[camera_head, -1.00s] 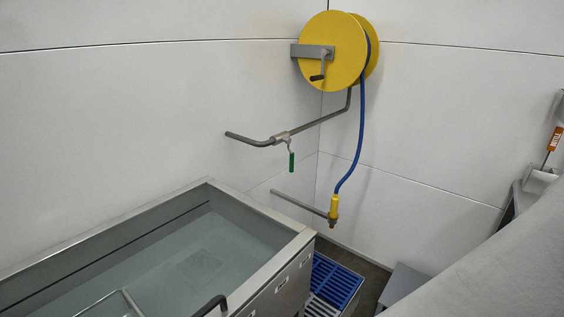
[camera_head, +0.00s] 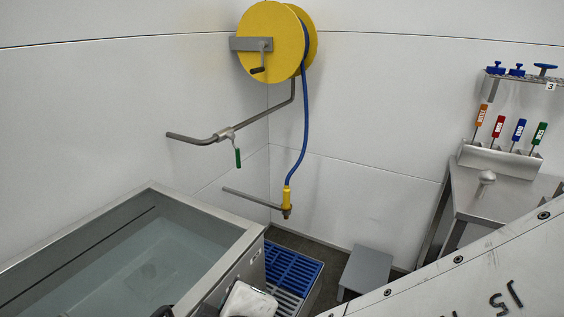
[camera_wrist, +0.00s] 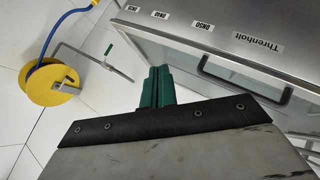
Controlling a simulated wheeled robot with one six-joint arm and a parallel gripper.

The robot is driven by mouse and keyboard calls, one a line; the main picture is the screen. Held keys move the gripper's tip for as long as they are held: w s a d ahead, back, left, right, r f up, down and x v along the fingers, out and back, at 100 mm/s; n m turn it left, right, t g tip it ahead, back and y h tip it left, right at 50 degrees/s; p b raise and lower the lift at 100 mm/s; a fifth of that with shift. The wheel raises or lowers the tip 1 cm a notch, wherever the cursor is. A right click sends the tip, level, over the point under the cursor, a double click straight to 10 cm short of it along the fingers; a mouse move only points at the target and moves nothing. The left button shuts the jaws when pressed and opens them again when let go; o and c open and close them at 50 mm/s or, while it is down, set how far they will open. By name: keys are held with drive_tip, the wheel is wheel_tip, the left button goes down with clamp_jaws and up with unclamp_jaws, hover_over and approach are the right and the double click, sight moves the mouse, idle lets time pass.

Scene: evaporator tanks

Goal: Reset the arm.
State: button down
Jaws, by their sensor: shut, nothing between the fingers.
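My gripper (camera_wrist: 157,88) shows in the wrist view as two green fingers pressed together, with nothing between them. It points toward the steel tank (camera_wrist: 205,32) with the "Threnholt" label, whose bar handle is to its right. I cannot tell how far the fingers are from the tank. In the head view, my grey arm link marked J5 (camera_head: 480,285) crosses the lower right corner. My fingers cannot be made out there.
The water-filled tank (camera_head: 225,262) stands at lower left. The yellow hose reel (camera_head: 270,40) and valve pipe (camera_head: 195,140) are on the wall. A grey step (camera_head: 367,270) stands on the floor. A bench (camera_head: 490,200) with several coloured-handled tools is at right.

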drive_tip(key=w+d+r+m+g+h, duration=0.1)
drive_tip(key=w+d+m+g+h, duration=0.2)
drive_tip(key=d, duration=0.7)
drive_tip(key=w+d+m+g+h, duration=0.15)
drive_tip(key=d+h, duration=0.25)
drive_tip(key=d, duration=0.6)
drive_tip(key=s+d+r+m+g+y, duration=0.1)
drive_tip(key=s+d+r+m+g, duration=0.1)
drive_tip(key=d+m, duration=0.3)
drive_tip(key=s+d+r+m+g+y, duration=0.1)
drive_tip(key=d+m, duration=0.4)
drive_tip(key=d, duration=0.5)
drive_tip(key=shift+s+r+g+y, duration=0.35)
drive_tip(key=shift+s+r+y, duration=0.25)
drive_tip(key=shift+s+r, duration=0.3)
drive_tip(key=shift+a, duration=0.1)
